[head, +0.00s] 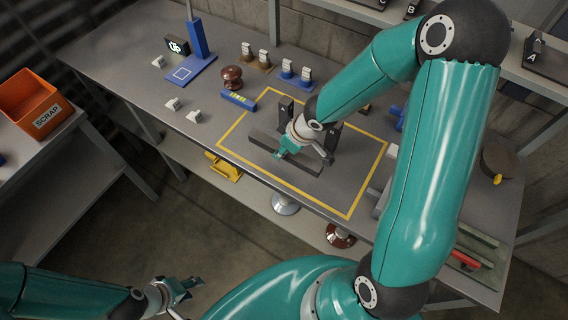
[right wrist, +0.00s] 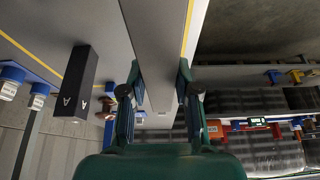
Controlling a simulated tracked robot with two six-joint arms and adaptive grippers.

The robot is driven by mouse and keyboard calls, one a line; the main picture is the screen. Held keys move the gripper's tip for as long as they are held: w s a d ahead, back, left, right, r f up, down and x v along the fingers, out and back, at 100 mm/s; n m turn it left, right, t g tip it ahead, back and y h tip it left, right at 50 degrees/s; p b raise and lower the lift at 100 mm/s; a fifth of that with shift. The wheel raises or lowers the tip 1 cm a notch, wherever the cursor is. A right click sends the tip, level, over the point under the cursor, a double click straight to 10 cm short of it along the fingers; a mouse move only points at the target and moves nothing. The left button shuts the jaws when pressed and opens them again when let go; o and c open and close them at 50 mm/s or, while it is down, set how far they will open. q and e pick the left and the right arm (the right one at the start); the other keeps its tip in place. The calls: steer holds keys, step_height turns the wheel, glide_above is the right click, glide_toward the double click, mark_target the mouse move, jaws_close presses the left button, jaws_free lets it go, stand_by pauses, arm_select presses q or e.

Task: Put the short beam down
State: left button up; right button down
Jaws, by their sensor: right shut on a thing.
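The short beam (head: 262,141) is a long dark grey bar over the yellow-outlined area of the workbench in the head view. My right gripper (head: 285,153) is shut on it near its middle. In the right wrist view the beam (right wrist: 158,45) runs between the two fingers of my right gripper (right wrist: 157,88). I cannot tell whether the beam touches the bench. My left gripper (head: 192,288) is empty, with its fingers apart, low in front of the bench.
Dark upright blocks (head: 285,108) stand behind the beam; one marked A shows in the right wrist view (right wrist: 75,85). A brown insulator (head: 231,78), a blue stand (head: 197,40) and small white parts (head: 194,116) are on the bench. An orange scrap bin (head: 32,100) stands at left.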

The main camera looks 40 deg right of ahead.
mark_target(280, 166)
step_height(280, 166, down, 4)
steer(key=shift+w+r+b, duration=0.15)
steer(key=shift+r+b, duration=0.1)
steer(key=shift+b, duration=0.65)
arm_select(q)
step_height(280, 166, down, 7)
steer(key=b, duration=0.4)
steer(key=shift+f, duration=0.15)
arm_select(e)
step_height(280, 166, down, 4)
steer(key=shift+f, duration=0.1)
arm_select(q)
steer(key=shift+w+f, duration=0.1)
steer(key=shift+f, duration=0.05)
arm_select(e)
steer(key=shift+f, duration=0.2)
steer(key=c, duration=1.1)
jaws_free()
steer(key=shift+r, duration=0.1)
arm_select(q)
steer(key=shift+f, duration=0.1)
arm_select(e)
steer(key=shift+o, duration=1.3)
